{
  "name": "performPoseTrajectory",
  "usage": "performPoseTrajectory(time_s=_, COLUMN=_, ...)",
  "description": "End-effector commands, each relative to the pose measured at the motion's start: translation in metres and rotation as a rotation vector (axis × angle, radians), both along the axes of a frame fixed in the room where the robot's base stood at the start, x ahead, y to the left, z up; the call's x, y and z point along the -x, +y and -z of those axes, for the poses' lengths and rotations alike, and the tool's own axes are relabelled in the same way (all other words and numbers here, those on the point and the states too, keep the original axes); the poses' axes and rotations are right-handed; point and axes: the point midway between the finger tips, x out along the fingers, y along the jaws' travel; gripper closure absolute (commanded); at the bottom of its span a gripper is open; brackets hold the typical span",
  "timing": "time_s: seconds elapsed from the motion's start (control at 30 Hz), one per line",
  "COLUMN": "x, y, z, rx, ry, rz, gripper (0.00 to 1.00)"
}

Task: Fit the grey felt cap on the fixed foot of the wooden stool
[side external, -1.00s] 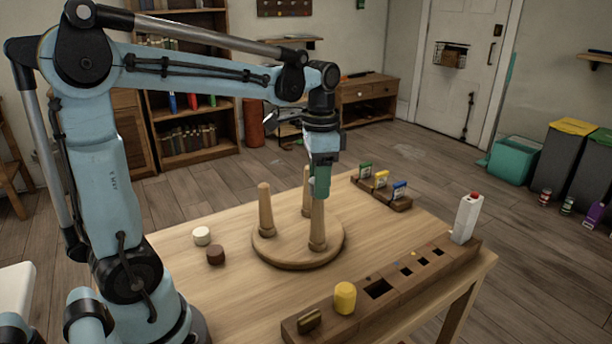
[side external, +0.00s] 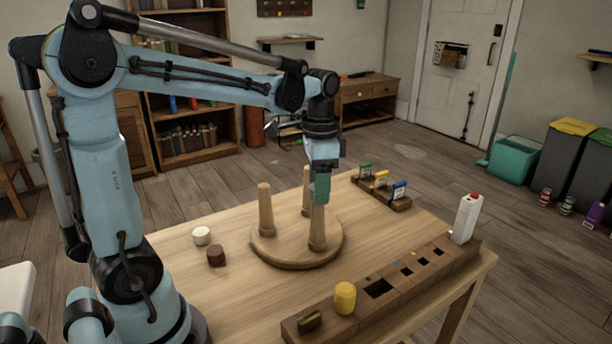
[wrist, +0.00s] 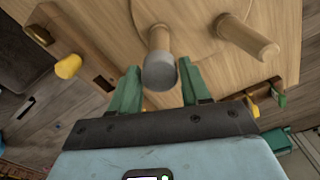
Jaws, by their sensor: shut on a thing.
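The wooden stool (side external: 284,255) lies upside down on the table, with three legs pointing up. My gripper (side external: 320,200) is over the front right leg (side external: 317,232) in the side view. In the wrist view, the grey felt cap (wrist: 160,74) lies between the green fingers of my gripper (wrist: 160,86), which is shut on it. The cap is in line with the end of a wooden leg (wrist: 159,40) and covers it from this angle. I cannot tell how deep the cap sits. The fingers hide the cap in the side view.
A white cap (side external: 201,236) and a brown cap (side external: 216,256) lie left of the stool. A wooden block with slots (side external: 400,295) runs along the front, with a yellow cylinder (side external: 345,298) and a white bottle (side external: 466,218). A small rack (side external: 383,190) stands behind.

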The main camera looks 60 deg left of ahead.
Motion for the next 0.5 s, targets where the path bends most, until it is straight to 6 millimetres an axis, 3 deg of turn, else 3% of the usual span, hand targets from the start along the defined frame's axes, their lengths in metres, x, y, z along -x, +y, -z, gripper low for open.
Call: performPoseTrajectory(time_s=0.5, x=-0.0001, y=0.0001, z=0.0072, rx=0.000, ry=0.000, rz=0.000, gripper=0.78)
